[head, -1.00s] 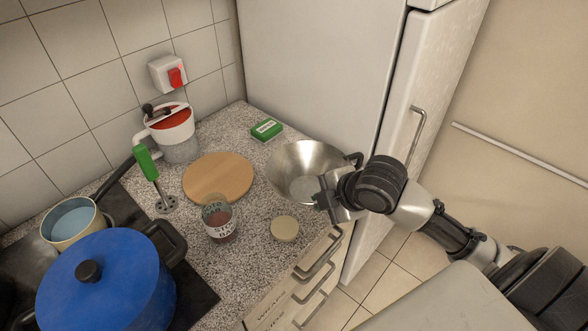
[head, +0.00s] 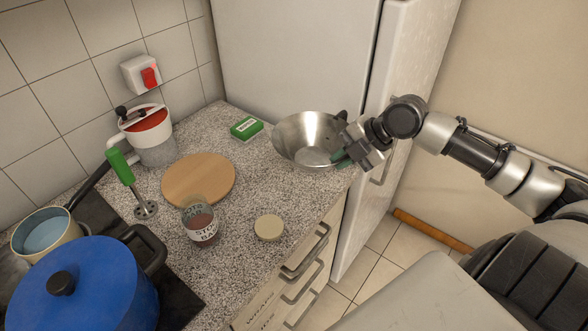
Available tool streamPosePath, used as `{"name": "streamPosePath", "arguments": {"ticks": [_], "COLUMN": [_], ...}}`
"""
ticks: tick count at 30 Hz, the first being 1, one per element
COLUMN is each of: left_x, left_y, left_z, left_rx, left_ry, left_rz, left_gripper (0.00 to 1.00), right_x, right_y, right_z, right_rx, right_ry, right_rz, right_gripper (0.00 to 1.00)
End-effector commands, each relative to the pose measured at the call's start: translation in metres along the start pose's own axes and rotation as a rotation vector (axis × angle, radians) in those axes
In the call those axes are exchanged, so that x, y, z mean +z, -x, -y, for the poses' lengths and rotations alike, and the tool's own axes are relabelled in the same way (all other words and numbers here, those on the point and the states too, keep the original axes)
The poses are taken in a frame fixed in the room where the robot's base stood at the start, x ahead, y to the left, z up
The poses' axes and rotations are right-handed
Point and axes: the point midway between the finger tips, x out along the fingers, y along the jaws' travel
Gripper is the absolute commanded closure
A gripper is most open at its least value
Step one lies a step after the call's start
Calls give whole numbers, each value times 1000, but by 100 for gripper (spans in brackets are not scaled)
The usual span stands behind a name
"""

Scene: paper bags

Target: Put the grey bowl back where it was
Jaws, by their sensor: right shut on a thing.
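The grey bowl (head: 297,128) is shiny metal and shows in the head view near the counter's right end, in front of the fridge. It looks nearly upright; I cannot tell whether its base touches the counter. My right gripper (head: 343,152) is shut on the bowl's right rim, coming in from the right. The fingertips are partly hidden by the bowl and the gripper body. My left gripper is not in view.
A round wooden board (head: 198,180), a glass jar (head: 200,226) and a round lid (head: 269,227) are on the counter. A blue pot (head: 88,285) stands at the front left. The fridge (head: 290,55) stands behind.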

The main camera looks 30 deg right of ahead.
Motion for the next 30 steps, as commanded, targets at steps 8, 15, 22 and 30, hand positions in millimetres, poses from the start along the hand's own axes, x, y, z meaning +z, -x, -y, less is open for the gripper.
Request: {"name": "streamPosePath", "arguments": {"ticks": [8,15,22,30], "left_x": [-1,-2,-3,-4], "left_y": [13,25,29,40], "left_z": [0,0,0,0], "left_rx": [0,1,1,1], "left_ry": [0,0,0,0], "left_rz": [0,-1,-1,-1], "left_gripper": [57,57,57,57], "right_x": [11,25,30,38], "right_y": [-42,-92,-110,-136], "right_z": [-26,-46,-48,-28], "right_rx": [10,5,-1,0], "right_ry": [-2,-2,-1,-1], "right_rz": [-3,-2,0,0], "right_gripper": [100,100,100,100]}}
